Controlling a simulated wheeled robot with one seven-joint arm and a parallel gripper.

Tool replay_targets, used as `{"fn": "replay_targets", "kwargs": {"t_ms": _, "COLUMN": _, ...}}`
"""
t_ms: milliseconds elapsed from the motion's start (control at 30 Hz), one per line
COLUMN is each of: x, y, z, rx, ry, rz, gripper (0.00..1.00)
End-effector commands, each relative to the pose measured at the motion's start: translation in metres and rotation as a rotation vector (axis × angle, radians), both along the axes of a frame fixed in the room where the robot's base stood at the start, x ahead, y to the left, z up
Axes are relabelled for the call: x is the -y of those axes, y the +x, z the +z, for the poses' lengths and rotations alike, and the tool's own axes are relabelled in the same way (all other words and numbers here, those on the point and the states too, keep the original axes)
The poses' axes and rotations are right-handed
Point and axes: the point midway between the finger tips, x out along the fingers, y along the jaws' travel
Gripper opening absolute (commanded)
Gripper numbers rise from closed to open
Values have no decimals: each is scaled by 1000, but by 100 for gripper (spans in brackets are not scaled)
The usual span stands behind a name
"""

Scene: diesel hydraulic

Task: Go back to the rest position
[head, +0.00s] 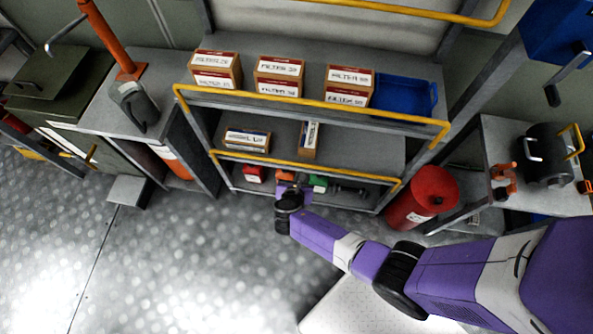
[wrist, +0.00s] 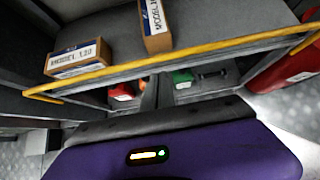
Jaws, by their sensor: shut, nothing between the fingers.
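My purple arm reaches in from the right in the head view. My gripper (head: 293,189) is at its far end, in front of the lowest shelf level of the rack (head: 408,200). It is shut with nothing held. In the wrist view the shut fingers (wrist: 156,92) show beyond the purple wrist housing, between a red item (wrist: 121,91) and a green item (wrist: 182,78) on the low shelf. Whether the fingertips touch anything there cannot be told.
Yellow rails (head: 305,166) run along the shelf fronts. Boxes marked MODEL (head: 246,140) and FILTER (head: 348,85) and a blue tray (head: 404,95) sit above. A red cylinder (head: 424,196) stands right of the rack. The metal floor (head: 170,255) at left is clear.

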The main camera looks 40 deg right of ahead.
Motion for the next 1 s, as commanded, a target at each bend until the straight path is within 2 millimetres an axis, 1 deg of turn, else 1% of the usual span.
{"fn": "replay_targets", "kwargs": {"t_ms": 33, "x": -5, "y": -4, "z": 11, "rx": 1, "ry": 1, "rz": 1, "gripper": 0}}
{"fn": "replay_targets", "kwargs": {"t_ms": 100, "x": -11, "y": -9, "z": 22, "rx": 0, "ry": 1, "rz": 2, "gripper": 0}}
{"fn": "replay_targets", "kwargs": {"t_ms": 233, "x": -21, "y": -15, "z": 38, "rx": 0, "ry": 1, "rz": 1, "gripper": 0}}
{"fn": "replay_targets", "kwargs": {"t_ms": 400, "x": -30, "y": -21, "z": 52, "rx": -1, "ry": 0, "rz": 1, "gripper": 0}}
{"fn": "replay_targets", "kwargs": {"t_ms": 600, "x": -33, "y": -24, "z": 57, "rx": -2, "ry": 1, "rz": 0, "gripper": 0}}
{"fn": "replay_targets", "kwargs": {"t_ms": 867, "x": -33, "y": -24, "z": 57, "rx": 13, "ry": 11, "rz": -14, "gripper": 0}}
{"fn": "replay_targets", "kwargs": {"t_ms": 967, "x": -39, "y": -17, "z": 56, "rx": 77, "ry": 69, "rz": -45, "gripper": 0}}
{"fn": "replay_targets", "kwargs": {"t_ms": 1000, "x": -45, "y": -10, "z": 57, "rx": 122, "ry": 116, "rz": -63, "gripper": 0}}
